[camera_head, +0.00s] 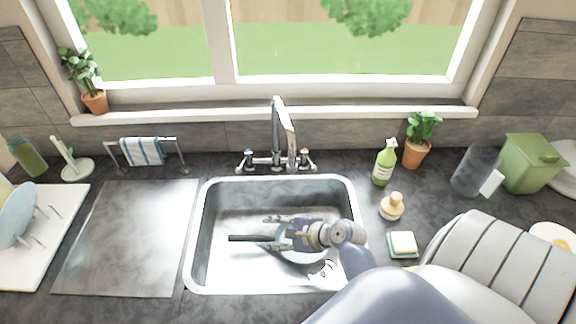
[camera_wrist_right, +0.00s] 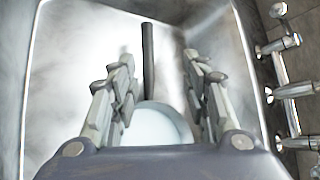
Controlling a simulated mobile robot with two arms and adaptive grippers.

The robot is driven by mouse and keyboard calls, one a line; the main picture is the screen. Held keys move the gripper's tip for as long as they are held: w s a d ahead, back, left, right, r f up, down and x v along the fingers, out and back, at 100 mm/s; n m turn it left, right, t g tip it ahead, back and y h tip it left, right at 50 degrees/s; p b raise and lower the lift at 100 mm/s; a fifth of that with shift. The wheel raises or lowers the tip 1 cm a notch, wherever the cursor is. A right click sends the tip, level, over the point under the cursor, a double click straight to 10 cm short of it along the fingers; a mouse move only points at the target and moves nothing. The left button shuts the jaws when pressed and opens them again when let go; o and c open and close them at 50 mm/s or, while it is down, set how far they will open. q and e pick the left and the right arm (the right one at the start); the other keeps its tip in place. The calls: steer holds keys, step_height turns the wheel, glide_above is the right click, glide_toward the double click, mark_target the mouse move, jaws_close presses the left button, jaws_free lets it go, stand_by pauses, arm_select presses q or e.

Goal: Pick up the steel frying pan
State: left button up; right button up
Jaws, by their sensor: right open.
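The steel frying pan (camera_head: 252,238) lies in the sink (camera_head: 198,240), its black handle pointing left. Its round, pale body is partly hidden under my right gripper (camera_head: 277,231). In the right wrist view, the pan (camera_wrist_right: 164,118) shows its round body low in the middle, with the black handle running up and away. My right gripper (camera_wrist_right: 157,78) is open there, its two fingers on either side of the pan and handle, with nothing gripped. I cannot tell exactly how far above the pan the fingers are. My left gripper is not in view.
The faucet (camera_head: 284,135) stands behind the sink. A green spray bottle (camera_head: 383,167), a soap dispenser (camera_head: 391,206) and a sponge (camera_head: 403,244) are right of it. A drainboard (camera_head: 135,240) on the left is clear. A dish rack (camera_head: 35,245) stands at far left.

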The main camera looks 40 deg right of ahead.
steer(key=b, duration=0.4)
glide_toward(255, 238)
steer(key=p+x, duration=0.1)
steer(key=x, duration=0.5)
steer(key=shift+f, duration=0.1)
steer(key=shift+w+a+f, duration=0.25)
steer(key=shift+w+f, duration=0.05)
steer(key=shift+w, duration=0.1)
steer(key=shift+x, duration=2.05)
steer(key=shift+s, duration=0.1)
steer(key=shift+c, duration=0.6)
jaws_close()
steer(key=shift+p, duration=0.3)
